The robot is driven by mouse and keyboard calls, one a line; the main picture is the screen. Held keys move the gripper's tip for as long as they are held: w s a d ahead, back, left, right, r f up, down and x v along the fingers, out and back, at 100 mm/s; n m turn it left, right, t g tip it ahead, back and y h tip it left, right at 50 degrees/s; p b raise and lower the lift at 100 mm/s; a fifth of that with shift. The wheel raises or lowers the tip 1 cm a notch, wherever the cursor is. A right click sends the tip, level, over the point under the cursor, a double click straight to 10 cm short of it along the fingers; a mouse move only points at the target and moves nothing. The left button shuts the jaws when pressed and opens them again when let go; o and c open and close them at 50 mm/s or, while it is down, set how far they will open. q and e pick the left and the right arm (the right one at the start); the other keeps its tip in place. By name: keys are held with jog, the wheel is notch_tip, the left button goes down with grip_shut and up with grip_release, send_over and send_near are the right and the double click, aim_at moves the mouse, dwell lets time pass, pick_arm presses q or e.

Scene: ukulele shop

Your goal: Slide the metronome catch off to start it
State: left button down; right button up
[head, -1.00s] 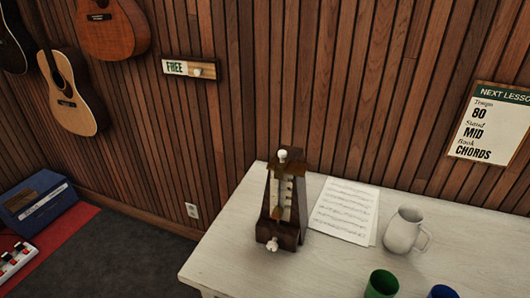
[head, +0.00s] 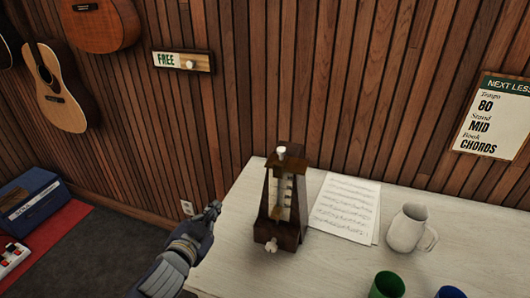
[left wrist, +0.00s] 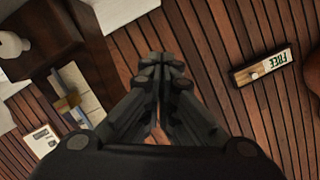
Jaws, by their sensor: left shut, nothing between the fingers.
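The dark wooden metronome (head: 268,220) stands upright on the white table. It has a white knob at its top (head: 282,152), a pale scale on its front, and a white knob low on its front (head: 271,247). My left gripper (head: 214,208) is shut and empty, beside the table's left edge and left of the metronome, apart from it. In the left wrist view the shut fingers (left wrist: 160,62) point at the slatted wall, and the metronome (left wrist: 40,40) shows at the left, partly cut off. My right gripper is not in view.
Sheet music (head: 345,207) lies right of the metronome on the white table (head: 235,255). A white mug (head: 406,228), a green cup (head: 387,286) and a blue cup (head: 446,291) stand further right. A FREE sign (head: 168,60) and a lesson board (head: 492,115) hang on the wall.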

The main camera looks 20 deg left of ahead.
pick_arm(q)
jog(key=w+d+r+m+t+h, duration=0.1)
jog(key=w+r+m+t+h, duration=0.15)
jog(key=r+m+h, duration=0.55)
jog(key=w+d+r+m+t+h, duration=0.1)
jog(key=w+d+r+m+h, duration=0.2)
jog(key=r+m, duration=0.45)
jog(key=s+a+r+m+g+h, duration=0.4)
jog(key=s+m+g, duration=0.1)
jog(key=m+g, duration=0.5)
jog(key=shift+g+h, duration=0.3)
jog(key=shift+g, duration=0.65)
jog(key=shift+r, duration=0.1)
jog(key=p, duration=0.6)
send_near(281, 155)
jog(key=r+x, duration=0.1)
jog(key=x, duration=0.4)
jog(key=shift+w+d+f, duration=0.2)
jog(key=shift+d+f, duration=0.2)
jog(key=shift+d, duration=0.25)
